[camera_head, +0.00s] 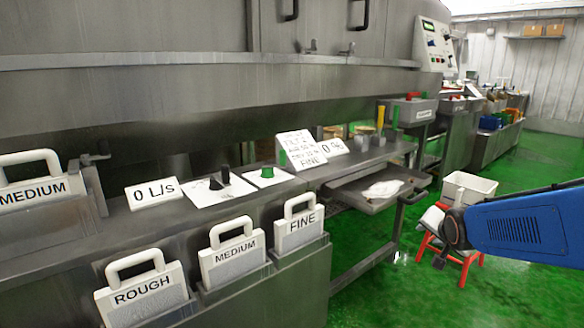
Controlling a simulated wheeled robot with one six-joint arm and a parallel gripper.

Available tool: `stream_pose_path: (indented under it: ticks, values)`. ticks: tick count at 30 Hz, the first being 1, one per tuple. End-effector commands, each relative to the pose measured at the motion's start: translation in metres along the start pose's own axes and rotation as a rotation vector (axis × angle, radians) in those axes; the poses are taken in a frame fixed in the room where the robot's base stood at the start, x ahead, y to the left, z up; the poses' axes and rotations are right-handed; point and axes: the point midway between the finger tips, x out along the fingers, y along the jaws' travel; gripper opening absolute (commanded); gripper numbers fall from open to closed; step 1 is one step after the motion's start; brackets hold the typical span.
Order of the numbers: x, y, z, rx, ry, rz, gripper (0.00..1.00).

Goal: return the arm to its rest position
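The blue link of my arm (525,228) reaches in from the right edge, roughly level, above the green floor. It ends at a dark round joint (455,230). A small dark part shows just below that joint, but I cannot make out whether it belongs to my gripper. I see no fingers clearly and nothing held. The arm's end overlaps a red step stool (428,243) in the picture.
A white bin (468,187) stands behind the arm. On the left, a steel machine carries plates labelled ROUGH (145,295), MEDIUM (235,258) and FINE (301,230). A pulled-out steel tray (350,197) juts toward the aisle. Green floor (510,290) is open at lower right.

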Motion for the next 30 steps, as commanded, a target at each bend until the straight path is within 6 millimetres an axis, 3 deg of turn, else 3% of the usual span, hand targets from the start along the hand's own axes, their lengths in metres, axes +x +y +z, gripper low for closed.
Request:
stream_pose_path:
  ticks: [1, 10, 21, 25, 30]
  values:
    - [-0.017, 0.001, 0.01, -0.045, -0.022, 0.011, 0.38]
    - [-0.103, 0.026, 0.077, -0.323, -0.201, 0.076, 0.38]
    - [-0.204, 0.071, 0.163, -0.661, -0.451, 0.063, 0.38]
    - [-0.226, 0.083, 0.182, -0.737, -0.51, 0.047, 0.38]
    - [-0.237, 0.09, 0.192, -0.778, -0.544, 0.038, 0.38]
